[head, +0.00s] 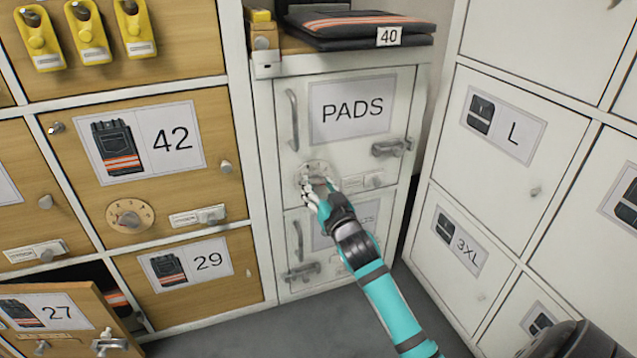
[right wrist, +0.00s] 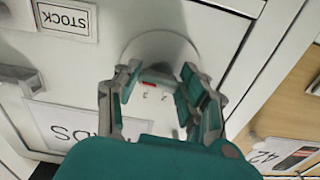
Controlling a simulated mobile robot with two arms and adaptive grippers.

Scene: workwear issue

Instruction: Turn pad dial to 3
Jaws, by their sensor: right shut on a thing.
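The pad dial (head: 309,168) is a pale round disc low on the white PADS door (head: 395,95), left of a small label plate. My right gripper (head: 322,188) reaches it from below right and is shut on its knob. In the right wrist view the dial (right wrist: 150,44) sits between the two fingers of the right gripper (right wrist: 160,78). A red mark and small digits show between the fingers there, too small to read surely. My left gripper is not in view.
The PADS door has a bar handle (head: 292,120) at left and a latch (head: 391,147) at right. A wooden locker with another dial (head: 130,215) stands left. Door 27 (head: 60,318) is open. White lockers stand right.

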